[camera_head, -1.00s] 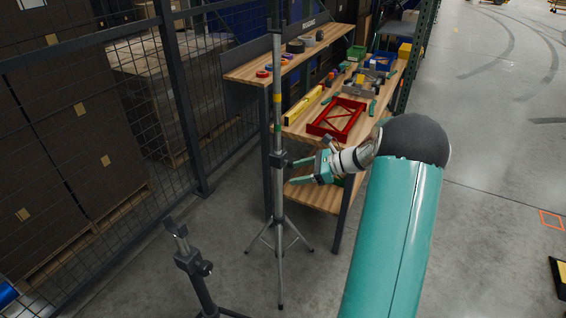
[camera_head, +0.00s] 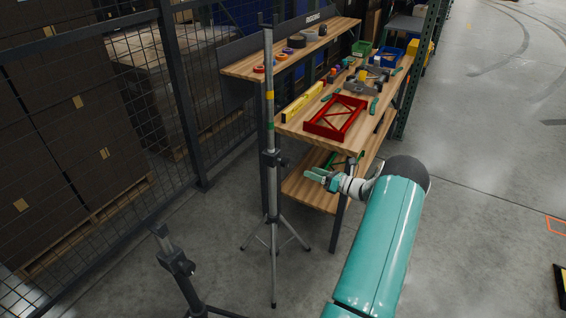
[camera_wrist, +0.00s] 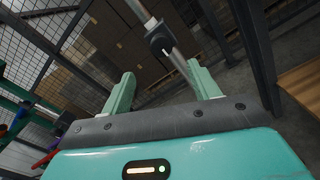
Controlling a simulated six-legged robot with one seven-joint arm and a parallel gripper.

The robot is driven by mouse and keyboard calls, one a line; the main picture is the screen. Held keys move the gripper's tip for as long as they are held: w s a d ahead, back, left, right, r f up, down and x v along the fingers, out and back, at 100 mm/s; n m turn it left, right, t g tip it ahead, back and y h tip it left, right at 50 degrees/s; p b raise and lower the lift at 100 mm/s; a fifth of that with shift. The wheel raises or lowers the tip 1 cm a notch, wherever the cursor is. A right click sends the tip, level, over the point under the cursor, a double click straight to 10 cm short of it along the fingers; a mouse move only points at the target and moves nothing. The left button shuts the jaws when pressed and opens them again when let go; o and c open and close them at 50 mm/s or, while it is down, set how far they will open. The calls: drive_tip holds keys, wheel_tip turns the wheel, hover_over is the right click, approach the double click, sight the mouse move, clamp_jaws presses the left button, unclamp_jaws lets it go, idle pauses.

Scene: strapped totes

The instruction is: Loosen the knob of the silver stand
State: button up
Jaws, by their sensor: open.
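The silver stand (camera_head: 272,195) is a tall upright pole on a spread tripod base, with coloured bands on its upper tube. Its dark knob and collar (camera_head: 275,159) sit about halfway up the pole. My gripper (camera_head: 318,176) is to the right of the pole, a little below the knob's height, apart from it. In the wrist view the dark collar (camera_wrist: 158,40) is ahead of and above the gap between my two green fingers (camera_wrist: 162,88), with the pole running diagonally behind. The fingers are spread and nothing is between them.
A second, shorter dark stand (camera_head: 183,275) is at the front left. A wooden workbench (camera_head: 297,123) with a red frame (camera_head: 336,117) and tools stands behind my gripper. A wire mesh fence (camera_head: 120,90) is on the left. Open floor lies to the right.

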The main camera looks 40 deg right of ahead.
sight(288, 163)
drive_tip(key=x, duration=1.2)
drive_tip(key=shift+w+f, duration=0.1)
drive_tip(key=shift+w, duration=0.05)
drive_tip(key=c, duration=1)
